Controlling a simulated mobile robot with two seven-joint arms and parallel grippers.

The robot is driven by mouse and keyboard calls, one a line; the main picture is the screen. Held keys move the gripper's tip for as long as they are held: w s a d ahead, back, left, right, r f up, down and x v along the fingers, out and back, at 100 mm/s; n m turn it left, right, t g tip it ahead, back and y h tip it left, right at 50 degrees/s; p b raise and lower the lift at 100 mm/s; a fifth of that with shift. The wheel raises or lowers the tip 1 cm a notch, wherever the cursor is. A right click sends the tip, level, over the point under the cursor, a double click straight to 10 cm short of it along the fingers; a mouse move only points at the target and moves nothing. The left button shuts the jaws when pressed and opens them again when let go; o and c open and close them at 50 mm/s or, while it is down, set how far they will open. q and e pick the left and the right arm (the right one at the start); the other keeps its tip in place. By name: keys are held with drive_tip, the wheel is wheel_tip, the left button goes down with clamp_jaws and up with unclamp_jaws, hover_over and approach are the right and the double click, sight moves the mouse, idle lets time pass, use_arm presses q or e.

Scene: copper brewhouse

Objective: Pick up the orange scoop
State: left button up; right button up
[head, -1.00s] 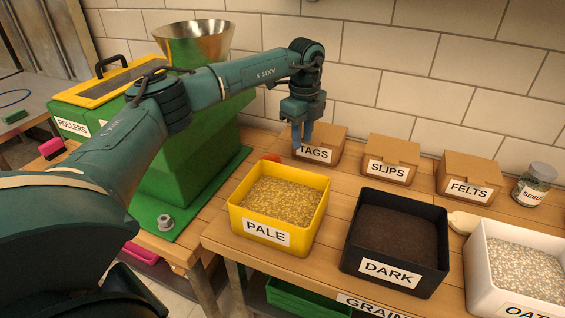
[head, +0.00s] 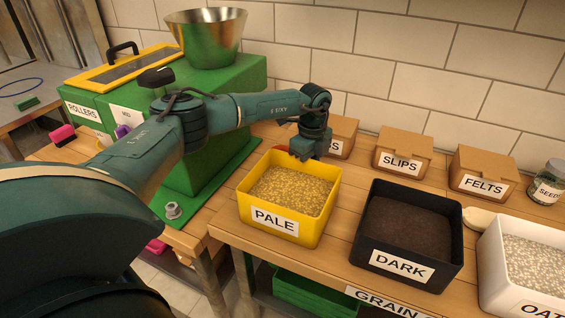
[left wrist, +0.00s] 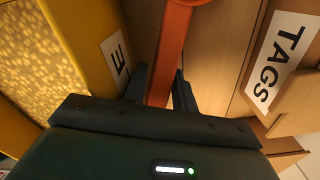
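The orange scoop (left wrist: 174,45) shows in the left wrist view as a long flat handle running up from between my fingers to a rounded part cut off at the top edge. My left gripper (left wrist: 160,88) has one finger on each side of this handle; a small gap shows beside the right finger, so it looks open around the handle. My right gripper is in neither view.
The TAGS box (head: 343,132) stands close by my left gripper, with the SLIPS box (head: 402,152) and FELTS box (head: 484,172) to its right. The black DARK bin (head: 400,272) and white OAT bin (head: 520,285) stand in front. A green mill (head: 225,95) stands left.

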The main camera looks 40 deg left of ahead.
use_arm(q)
clamp_jaws()
drive_tip(key=shift+r, duration=0.1)
wheel_tip(320, 180, up, 10)
drive_tip(key=shift+p, duration=0.85)
